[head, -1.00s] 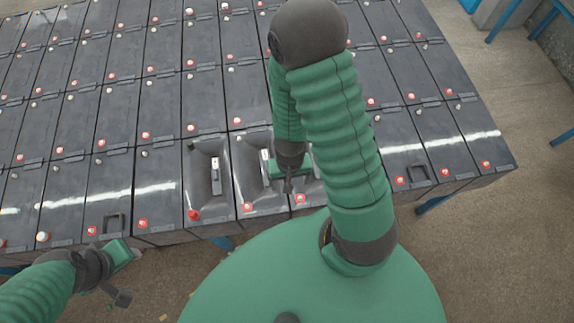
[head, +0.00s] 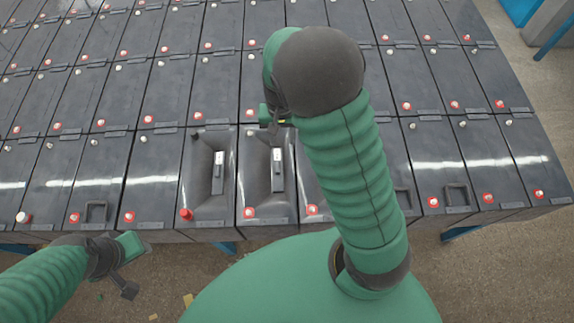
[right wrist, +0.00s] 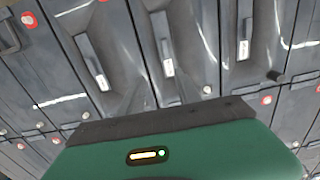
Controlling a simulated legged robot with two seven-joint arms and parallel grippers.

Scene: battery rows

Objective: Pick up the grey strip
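Grey strips with white labels lie in the recessed tops of the front-row batteries. In the head view, one (head: 218,172) is in the left recess and another (head: 277,170) in the recess beside it. The right wrist view shows three strips, the left one (right wrist: 92,62), the middle one (right wrist: 163,50) and the right one (right wrist: 244,35), all apart from my gripper. My right gripper (head: 272,122) is beyond the far end of the second strip, partly hidden by its arm; its fingers are unclear. My left gripper (head: 128,272) is off the front edge at lower left, holding nothing visible.
Rows of dark batteries with red and white caps (head: 130,216) fill the platform. A raised handle (head: 96,211) stands at front left. The concrete floor (head: 510,270) is clear at front right.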

